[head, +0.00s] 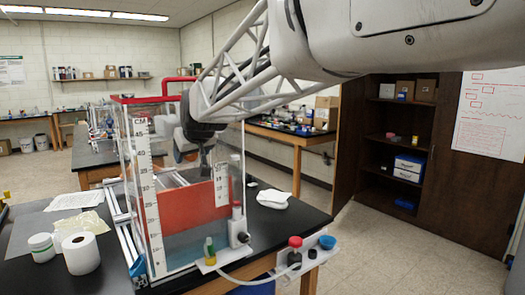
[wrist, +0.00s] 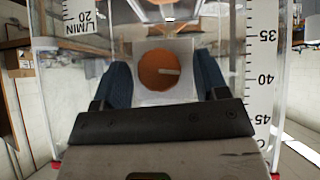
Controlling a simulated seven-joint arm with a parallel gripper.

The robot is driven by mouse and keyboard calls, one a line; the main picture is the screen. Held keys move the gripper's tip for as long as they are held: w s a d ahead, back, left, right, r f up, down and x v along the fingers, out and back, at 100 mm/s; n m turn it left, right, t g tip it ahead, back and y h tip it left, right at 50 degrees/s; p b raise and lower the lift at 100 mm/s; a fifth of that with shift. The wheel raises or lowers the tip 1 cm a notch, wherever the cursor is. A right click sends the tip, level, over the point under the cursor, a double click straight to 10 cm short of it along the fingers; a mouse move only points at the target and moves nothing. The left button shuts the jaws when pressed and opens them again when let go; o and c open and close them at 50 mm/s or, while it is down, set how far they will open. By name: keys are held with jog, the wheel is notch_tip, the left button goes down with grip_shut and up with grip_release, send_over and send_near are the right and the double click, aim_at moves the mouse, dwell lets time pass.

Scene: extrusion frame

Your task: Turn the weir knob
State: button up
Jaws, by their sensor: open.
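The weir knob (wrist: 150,64) is a round orange disc with a white pointer line that points to the right. It sits in front of a pale square plate (wrist: 182,92) in the wrist view. My gripper (wrist: 161,66) is open, with one blue finger on each side of the knob. Gaps show between the knob and both fingers, and I cannot tell how far the fingertips reach along it. In the head view my gripper (head: 204,162) points down at the clear tank (head: 125,150), above the red weir panel (head: 185,208). The knob is not distinguishable there.
Clear tank walls with printed scales (wrist: 262,80) stand on both sides of my gripper. A red pipe (head: 175,79) runs by the tank's top. A red-knobbed valve (head: 295,243) and hose (head: 245,281) are at the front.

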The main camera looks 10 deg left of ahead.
jog(key=shift+c, duration=0.2)
jog(key=c, duration=0.9)
jog(key=shift+w+m+g+y, duration=0.1)
jog(key=shift+m+g+y, duration=0.2)
jog(key=shift+y, duration=0.1)
jog(key=shift+d+m+g+y, duration=0.1)
jog(key=shift+m+g+y, duration=0.3)
jog(key=shift+g+y, duration=0.2)
jog(key=o, duration=0.9)
jog(key=shift+o, duration=0.2)
jog(key=shift+r, duration=0.1)
